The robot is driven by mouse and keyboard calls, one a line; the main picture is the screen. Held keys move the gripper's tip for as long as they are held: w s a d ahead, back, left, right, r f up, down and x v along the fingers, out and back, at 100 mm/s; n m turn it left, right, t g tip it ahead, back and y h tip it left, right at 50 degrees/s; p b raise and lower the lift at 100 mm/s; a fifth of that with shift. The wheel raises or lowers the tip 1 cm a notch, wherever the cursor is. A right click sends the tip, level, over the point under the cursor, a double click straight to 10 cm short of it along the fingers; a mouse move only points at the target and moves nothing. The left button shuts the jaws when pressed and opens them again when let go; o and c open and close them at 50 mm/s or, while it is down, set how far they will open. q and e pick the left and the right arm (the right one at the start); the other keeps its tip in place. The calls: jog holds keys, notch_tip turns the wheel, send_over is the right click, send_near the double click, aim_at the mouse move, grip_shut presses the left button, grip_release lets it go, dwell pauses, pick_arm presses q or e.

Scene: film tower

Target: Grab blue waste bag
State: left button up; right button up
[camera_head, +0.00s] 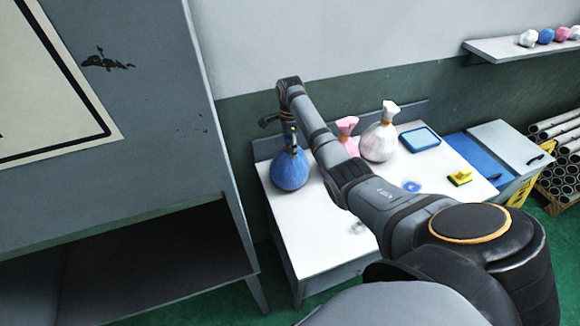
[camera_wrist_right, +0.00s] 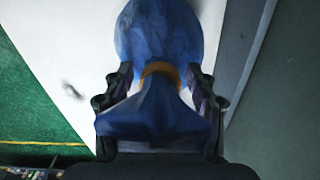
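The blue waste bag (camera_head: 289,169) is at the left end of the white table, its round body below my right gripper (camera_head: 290,138). In the right wrist view the blue bag (camera_wrist_right: 160,45) fills the middle, its neck with an orange tie between the two fingers of the right gripper (camera_wrist_right: 160,95). Whether the bag touches the table is hard to tell. My left gripper is not in view.
A pink bag (camera_head: 346,128) and a white bag (camera_head: 379,142) stand on the white table (camera_head: 310,225), with a blue tray (camera_head: 419,139) and yellow sponge (camera_head: 460,177). A grey cabinet (camera_head: 150,130) stands close on the left. A wall shelf (camera_head: 500,50) holds several small bags.

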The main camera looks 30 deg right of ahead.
grip_shut()
jog(key=shift+r, duration=0.15)
dwell(0.4)
